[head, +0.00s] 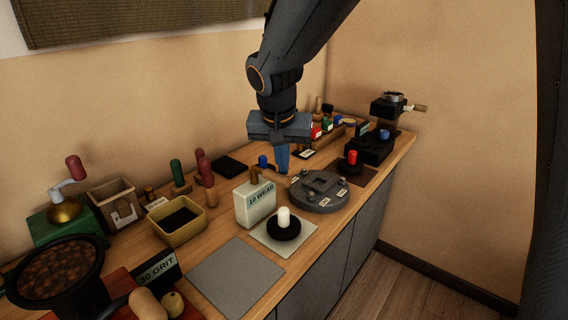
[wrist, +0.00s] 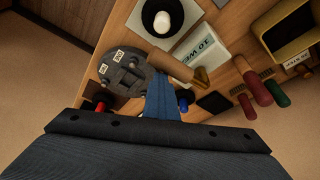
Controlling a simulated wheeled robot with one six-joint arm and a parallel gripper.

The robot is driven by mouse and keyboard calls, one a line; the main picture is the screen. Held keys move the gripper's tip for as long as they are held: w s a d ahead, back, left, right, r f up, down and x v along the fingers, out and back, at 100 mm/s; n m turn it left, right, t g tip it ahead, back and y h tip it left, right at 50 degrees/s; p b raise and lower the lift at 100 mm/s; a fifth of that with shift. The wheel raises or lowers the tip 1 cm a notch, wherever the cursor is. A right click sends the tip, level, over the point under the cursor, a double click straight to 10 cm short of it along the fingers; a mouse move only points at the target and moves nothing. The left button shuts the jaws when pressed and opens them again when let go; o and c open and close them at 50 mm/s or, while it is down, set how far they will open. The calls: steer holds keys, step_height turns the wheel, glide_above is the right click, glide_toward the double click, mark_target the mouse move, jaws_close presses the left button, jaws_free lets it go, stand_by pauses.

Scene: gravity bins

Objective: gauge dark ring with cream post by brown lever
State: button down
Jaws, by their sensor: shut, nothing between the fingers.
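The dark ring with a cream post (head: 283,228) stands upright on a pale square plate (head: 262,238); it also shows at the top of the wrist view (wrist: 162,18). The round grey gauge (head: 318,192), with small number labels, sits behind it to the right.
A white block marked "10 WEAR" (head: 255,204) stands left of the ring. A grey mat (head: 236,277) lies clear at the front. A black device with a red knob (head: 352,157) stands right of the gauge.

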steer(key=shift+s, duration=0.2)
steer(key=b+v, duration=0.1)
steer(key=v, duration=0.6)
steer(key=shift+r+b, duration=0.15)
steer(key=shift+b, duration=0.15)
steer(key=s+d+f+n+g, duration=0.1)
steer(key=s+d+f, duration=0.6)
steer(key=f, duration=0.2)
steer(key=s+d+f+n+g+y, duration=0.1)
steer(key=s+d+f, duration=0.6)
steer(key=f, duration=0.3)
steer(key=shift+s+d+n+g, duration=0.3)
steer(key=shift+s+d+n, duration=0.1)
steer(key=shift+s, duration=0.1)
